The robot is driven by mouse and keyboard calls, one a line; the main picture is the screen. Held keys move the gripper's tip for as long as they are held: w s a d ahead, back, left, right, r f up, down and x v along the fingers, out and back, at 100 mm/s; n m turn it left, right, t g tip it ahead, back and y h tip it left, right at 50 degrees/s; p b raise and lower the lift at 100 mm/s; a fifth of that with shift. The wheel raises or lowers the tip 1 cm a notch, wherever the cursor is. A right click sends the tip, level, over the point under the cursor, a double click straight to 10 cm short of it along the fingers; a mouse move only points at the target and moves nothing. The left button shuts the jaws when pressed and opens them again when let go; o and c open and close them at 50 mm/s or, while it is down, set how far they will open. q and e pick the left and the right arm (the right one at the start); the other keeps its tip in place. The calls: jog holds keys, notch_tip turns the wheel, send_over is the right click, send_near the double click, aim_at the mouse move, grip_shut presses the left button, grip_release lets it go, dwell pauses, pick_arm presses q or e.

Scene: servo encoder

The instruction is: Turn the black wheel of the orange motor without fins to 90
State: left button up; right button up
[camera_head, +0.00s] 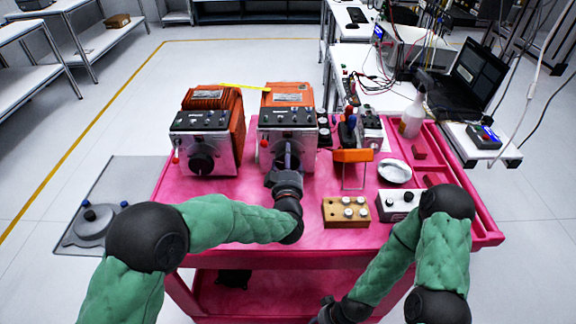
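Two orange motors with grey front panels stand side by side on the pink cart. The right motor (300,97) has a smooth orange top; its black wheel is mostly hidden behind my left gripper (287,158). The left motor (238,128) has a ribbed, finned top, and its black wheel (201,164) is in plain view. My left gripper is at the front of the smooth motor, in front of its wheel; contact and finger opening are unclear. My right gripper (324,311) hangs low in front of the cart, partly cut off by the lower picture edge.
The pink cart (180,262) carries a wooden block with knobs (346,212), a white knob box (397,204), a silver dish (394,171), an orange stand (352,156) and a spray bottle (412,117) on the right. A grey plate with a round weight (92,225) lies left.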

pick_arm(q)
jog(key=shift+w+a+r+n+b, duration=0.15)
jog(key=shift+r+n+b, duration=0.2)
jog(key=shift+n, duration=0.5)
jog(key=shift+w+a+r+n+b, duration=0.1)
jog(key=shift+r+n+b, duration=0.1)
jog(key=shift+n+b, duration=0.45)
jog(key=shift+n, duration=0.3)
jog(key=o, duration=1.1)
jog(key=shift+a, duration=0.1)
jog(key=shift+s+f, duration=0.1)
jog(key=shift+f, duration=0.2)
jog(key=shift+s+f, duration=0.1)
jog(key=shift+s, duration=0.2)
jog(key=s, duration=1.1)
jog(key=shift+s, duration=0.2)
